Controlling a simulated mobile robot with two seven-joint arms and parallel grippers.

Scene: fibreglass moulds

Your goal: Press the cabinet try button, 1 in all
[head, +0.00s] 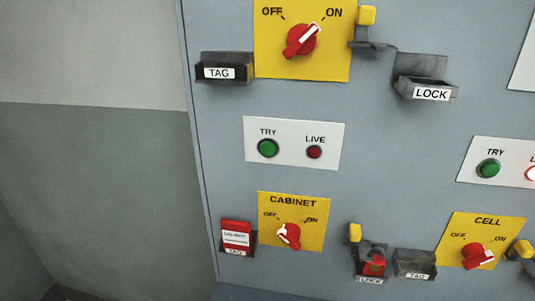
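A white plate (332,160) on the grey cabinet front carries a green round button (268,148) marked TRY and a dark red lamp (314,152) marked LIVE, which looks unlit. The plate sits directly above the yellow CABINET switch plate (264,240). The red CABINET knob (289,236) has its white mark toward OFF. A red tag (236,235) stands in the TAG holder to its left. A red padlock (373,264) shows at the LOCK holder to its right. Neither of my grippers is in view.
Another TRY button (489,168) is at the right, above the CELL switch (478,257), which points toward ON; its LIVE lamp (531,173) looks lit. An upper switch (302,40) points to ON. LOCK (432,92) and TAG (221,72) holders jut out. Nothing blocks the plate.

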